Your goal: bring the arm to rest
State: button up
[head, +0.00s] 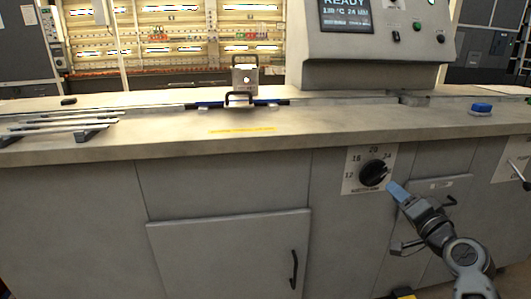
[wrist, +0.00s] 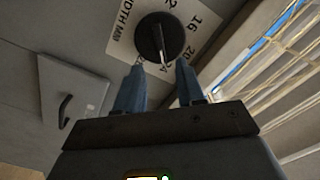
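My gripper (head: 394,190) is at the front of the grey machine, just right of a black rotary knob (head: 373,173) on a white dial plate (head: 350,183) with numbers. In the wrist view, my gripper (wrist: 160,83) has its two blue fingers spread apart with nothing between them. The knob (wrist: 158,40) lies beyond the fingertips, and a gap appears to separate them. The white pointer line on the knob points toward the 24 side of the dial. My arm reaches in from the lower right in the head view.
A cabinet door (head: 230,252) is left of the dial. A smaller door (head: 437,190) with a handle is behind my arm. The worktop (head: 330,125) above carries a clamp (head: 240,85), a control console (head: 377,45) and a blue-topped object (head: 481,108).

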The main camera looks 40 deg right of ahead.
jog(key=s+a+f+n+g+y, duration=0.15)
jog(key=s+a+f+n, duration=0.3)
jog(key=a, duration=0.75)
jog(key=s+a+f+n+t+y, duration=0.1)
jog(key=s+a+f+n+y, duration=0.25)
jog(key=a, duration=0.95)
jog(key=s+a+n, duration=0.3)
jog(key=s+a, duration=0.3)
jog(key=a, duration=0.2)
jog(key=s+a+r+n+y, duration=0.4)
jog(key=s+a+r+n, duration=0.1)
jog(key=s+a, duration=0.25)
notch_tip(320, 180, up, 16)
jog(key=p, duration=1.6)
jog(key=shift+s+d+p, duration=0.2)
jog(key=shift+d+p, duration=0.15)
jog(key=shift+d, duration=0.05)
